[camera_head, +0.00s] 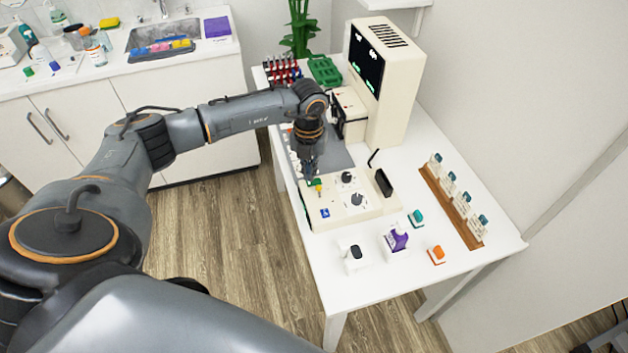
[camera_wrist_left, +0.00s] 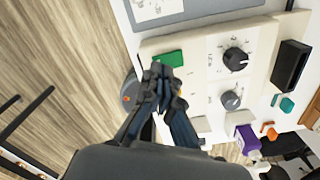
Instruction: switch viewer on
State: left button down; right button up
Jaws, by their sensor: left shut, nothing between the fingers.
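A low cream control box (camera_head: 345,212) with two dark dials, a green patch and a blue-marked patch lies on the white table. In the left wrist view, the green patch (camera_wrist_left: 168,58) is a flat rectangle near the box's edge, beside the dials (camera_wrist_left: 235,58). My left gripper (camera_head: 313,179) points down over the box at the green patch. It also shows in the left wrist view (camera_wrist_left: 166,82), fingers together and empty, partly covering the patch's lower edge; contact cannot be told. A tall cream unit (camera_head: 398,85) has a dark screen (camera_head: 366,62) with small green and white marks. My right gripper is not visible.
A black paddle-like piece (camera_head: 384,182) stands at the box's right side. Small bottles (camera_head: 397,239) and coloured caps lie in front, and a wooden rack (camera_head: 452,207) of bottles stands at right. A tube rack (camera_head: 283,70) and green plant (camera_head: 300,28) are behind.

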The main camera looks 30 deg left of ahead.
aim_at(309, 183)
pick_arm(q)
jog(key=shift+f+b, duration=0.8)
jog(key=shift+f, duration=0.25)
dwell(0.4)
jog(key=shift+r, duration=0.1)
jog(key=shift+r+p, duration=0.75)
jog(key=shift+r, duration=0.1)
jog(key=shift+r+p, duration=1.7)
jog(key=shift+r, duration=0.95)
jog(key=shift+f, duration=0.1)
